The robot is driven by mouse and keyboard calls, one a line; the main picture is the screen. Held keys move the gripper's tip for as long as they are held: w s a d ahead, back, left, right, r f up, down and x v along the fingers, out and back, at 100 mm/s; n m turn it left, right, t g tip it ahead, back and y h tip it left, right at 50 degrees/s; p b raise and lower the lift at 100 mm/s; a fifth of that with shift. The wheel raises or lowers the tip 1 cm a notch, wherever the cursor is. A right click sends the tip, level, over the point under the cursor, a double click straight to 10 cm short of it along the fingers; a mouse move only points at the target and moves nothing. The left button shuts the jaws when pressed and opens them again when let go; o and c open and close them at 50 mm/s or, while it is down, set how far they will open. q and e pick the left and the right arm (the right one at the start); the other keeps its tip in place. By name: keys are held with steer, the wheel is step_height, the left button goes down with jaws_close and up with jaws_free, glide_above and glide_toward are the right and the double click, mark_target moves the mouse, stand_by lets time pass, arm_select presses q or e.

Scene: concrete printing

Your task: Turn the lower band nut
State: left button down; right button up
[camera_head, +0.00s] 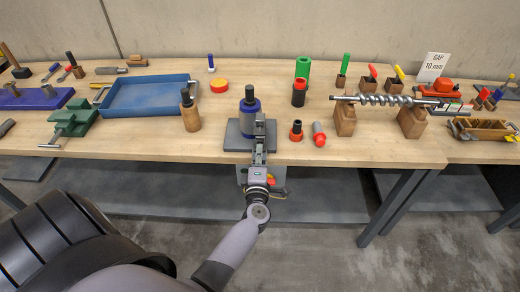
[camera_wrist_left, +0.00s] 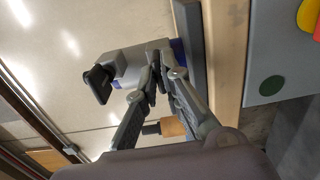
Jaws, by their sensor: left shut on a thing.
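My left gripper (camera_head: 259,128) reaches in from the front, against the lower front of the body. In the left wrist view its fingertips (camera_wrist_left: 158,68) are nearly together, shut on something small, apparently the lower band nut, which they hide. My right gripper is not in view.
Red parts (camera_head: 319,134) stand to the right. An auger (camera_head: 385,99) lies on wooden supports. A grey wall runs behind the tables.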

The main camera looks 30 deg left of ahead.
arm_select(q)
steer(key=n+b, duration=0.2)
steer(key=n, duration=0.3)
steer(key=shift+b, duration=0.3)
